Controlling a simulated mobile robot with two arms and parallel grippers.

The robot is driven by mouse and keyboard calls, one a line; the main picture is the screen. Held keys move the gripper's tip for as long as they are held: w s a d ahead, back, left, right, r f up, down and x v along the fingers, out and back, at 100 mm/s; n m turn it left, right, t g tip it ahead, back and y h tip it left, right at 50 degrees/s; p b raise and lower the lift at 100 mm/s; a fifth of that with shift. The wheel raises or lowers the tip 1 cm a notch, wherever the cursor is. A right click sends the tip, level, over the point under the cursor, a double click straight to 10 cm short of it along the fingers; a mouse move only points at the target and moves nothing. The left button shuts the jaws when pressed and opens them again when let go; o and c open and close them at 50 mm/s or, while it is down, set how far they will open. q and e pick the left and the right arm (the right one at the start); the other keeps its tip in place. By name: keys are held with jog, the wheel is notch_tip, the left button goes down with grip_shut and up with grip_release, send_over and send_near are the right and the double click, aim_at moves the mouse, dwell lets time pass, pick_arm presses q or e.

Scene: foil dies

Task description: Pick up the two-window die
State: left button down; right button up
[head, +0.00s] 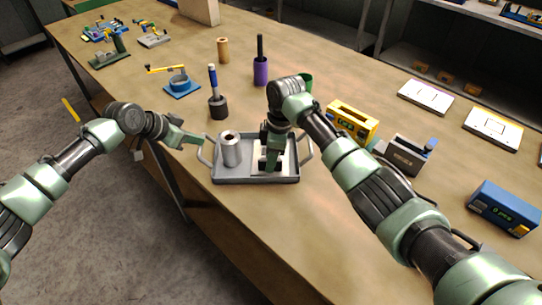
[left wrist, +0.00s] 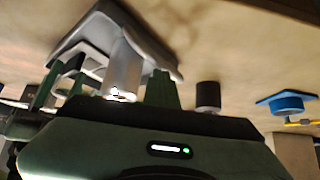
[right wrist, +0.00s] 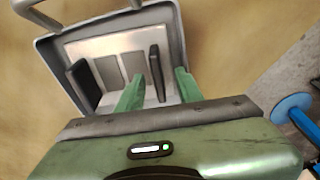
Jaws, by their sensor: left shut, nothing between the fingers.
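A pale plate (right wrist: 95,45) with two grey window-like rectangles and two upright black bars lies in the grey tray (right wrist: 50,50); it looks like the two-window die. In the head view the plate (head: 283,165) is partly hidden by my right gripper (head: 271,163). In the right wrist view my right gripper (right wrist: 158,85) is open, its fingers apart on either side of one black bar (right wrist: 156,70). Contact cannot be told. My left gripper (head: 198,140) is shut and empty, just left of the tray; it also shows in the left wrist view (left wrist: 160,82).
A metal cylinder (head: 230,150) stands in the tray's left part. A dark weight with a blue-topped handle (head: 215,97) and a purple cylinder (head: 261,70) stand behind. A yellow box (head: 353,120), a grey device (head: 406,155) and a blue box (head: 504,208) are at right. Table in front is clear.

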jog(key=shift+a+f, duration=0.1)
jog(key=shift+f, duration=0.8)
grip_shut()
jog(key=shift+r, duration=0.15)
dwell(0.6)
